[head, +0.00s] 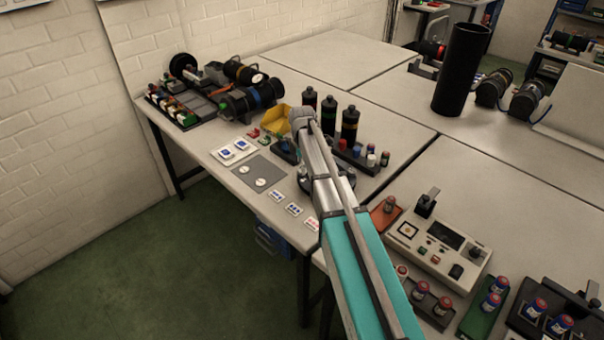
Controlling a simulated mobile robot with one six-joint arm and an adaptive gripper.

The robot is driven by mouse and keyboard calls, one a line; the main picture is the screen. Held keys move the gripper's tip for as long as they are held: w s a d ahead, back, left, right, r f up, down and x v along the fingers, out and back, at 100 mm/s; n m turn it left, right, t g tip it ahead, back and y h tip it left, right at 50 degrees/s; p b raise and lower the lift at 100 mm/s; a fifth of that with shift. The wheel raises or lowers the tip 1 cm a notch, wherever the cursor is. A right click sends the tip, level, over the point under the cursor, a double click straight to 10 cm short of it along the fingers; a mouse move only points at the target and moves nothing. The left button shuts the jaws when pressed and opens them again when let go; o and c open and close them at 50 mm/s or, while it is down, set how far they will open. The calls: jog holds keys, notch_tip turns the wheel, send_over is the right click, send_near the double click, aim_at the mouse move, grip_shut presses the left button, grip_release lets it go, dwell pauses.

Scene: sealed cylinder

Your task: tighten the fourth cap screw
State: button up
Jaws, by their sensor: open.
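No cap screw can be made out at this distance. A dark cylinder assembly with round end flanges and a blue band (254,98) lies on the far left part of the workbench. I cannot tell whether it is the one with the four cap screws. My arm reaches from the bottom right up to the middle of the head view, its grey end above the bench.
Black bottles (350,123) stand right of the arm, and a yellow bin (276,120) stands left of it. A grey mat (258,178) lies near the front edge. A control box (438,243) and a tall black tube (461,70) stand at right. The back tabletop (335,55) is clear.

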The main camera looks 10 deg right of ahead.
jog(key=shift+f+b, duration=0.75)
jog(key=shift+f, duration=0.3)
grip_shut()
